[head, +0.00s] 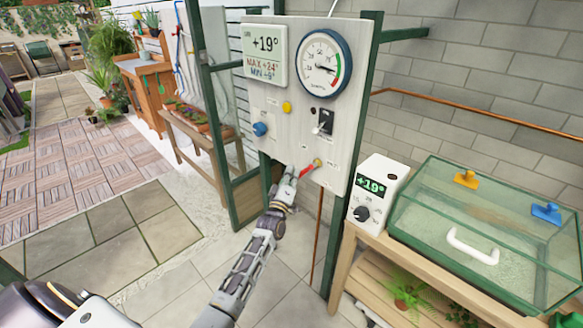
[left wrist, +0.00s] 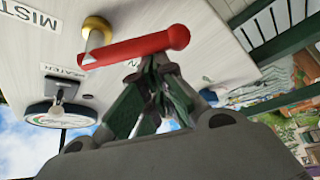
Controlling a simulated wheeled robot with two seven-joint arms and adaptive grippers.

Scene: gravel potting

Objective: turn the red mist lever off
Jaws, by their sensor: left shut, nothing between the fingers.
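The red mist lever (head: 308,169) is on the lower part of the pale control panel (head: 285,105). It slants down and left from its brass pivot (head: 318,162). In the left wrist view the red lever (left wrist: 140,48) runs across the top, with the brass pivot (left wrist: 97,30) at its left end and a "MIST" label beside it. My left gripper (head: 291,174) is just below and left of the lever in the head view. In the left wrist view its fingers (left wrist: 152,70) are shut and empty, close against the lever's side; I cannot tell if they touch. My right gripper is not in view.
The panel also carries a blue knob (head: 261,129), a yellow button (head: 287,107), a black switch (head: 325,122), a round gauge (head: 323,63) and a temperature display (head: 264,54). A white controller box (head: 381,190) and a glass case (head: 480,235) stand right. Paving is open left.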

